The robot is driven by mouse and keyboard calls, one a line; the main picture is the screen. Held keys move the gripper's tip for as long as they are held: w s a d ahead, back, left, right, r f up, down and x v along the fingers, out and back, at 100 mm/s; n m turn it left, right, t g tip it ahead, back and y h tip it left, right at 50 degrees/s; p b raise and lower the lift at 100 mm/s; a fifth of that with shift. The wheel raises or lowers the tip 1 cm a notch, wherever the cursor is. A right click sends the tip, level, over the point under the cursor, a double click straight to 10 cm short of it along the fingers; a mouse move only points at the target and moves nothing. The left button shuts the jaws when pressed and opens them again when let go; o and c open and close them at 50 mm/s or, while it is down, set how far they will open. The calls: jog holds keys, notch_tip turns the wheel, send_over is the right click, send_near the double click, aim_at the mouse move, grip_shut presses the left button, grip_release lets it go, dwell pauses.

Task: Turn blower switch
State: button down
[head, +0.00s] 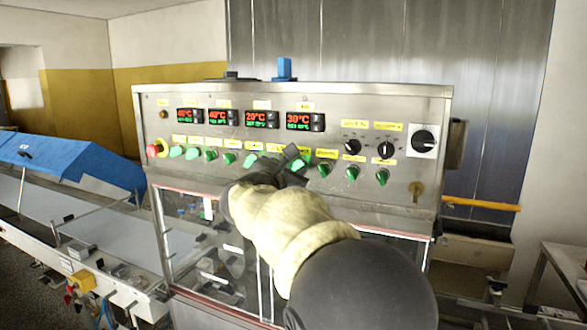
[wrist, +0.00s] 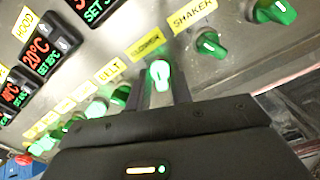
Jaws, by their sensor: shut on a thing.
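The blower switch (wrist: 159,74) is a lit green knob below a yellow label reading BLOWER (wrist: 149,47) in the wrist view. My gripper (wrist: 163,92) is at the panel, with one finger on each side of this knob, shut on it. The knob's white mark points roughly along the fingers, toward its label. In the head view my gripper (head: 292,156) reaches the row of green knobs on the steel control panel (head: 240,98); my arm hides part of the row, and the blower switch is hard to make out there.
The shaker knob (wrist: 210,45) sits close to the right of my gripper, and the belt knob (wrist: 121,95) close to the left. A red emergency button (head: 153,150) is at the panel's left end. Black knobs (head: 385,150) are at the right. A conveyor (head: 90,210) stands at left.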

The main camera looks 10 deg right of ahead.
jog(key=n+p, duration=0.2)
jog(key=n, duration=0.4)
jog(key=shift+a+p, duration=0.1)
jog(key=shift+p, duration=0.3)
jog(key=shift+n+p, duration=1.2)
jog(key=shift+n, duration=0.9)
jog(key=shift+f, duration=0.1)
jog(key=c, duration=1.5)
grip_release()
jog(key=shift+a, duration=0.1)
jog(key=shift+s, duration=0.1)
jog(key=b+v, duration=0.5)
jog(key=v, duration=1.2)
jog(key=shift+a, duration=0.1)
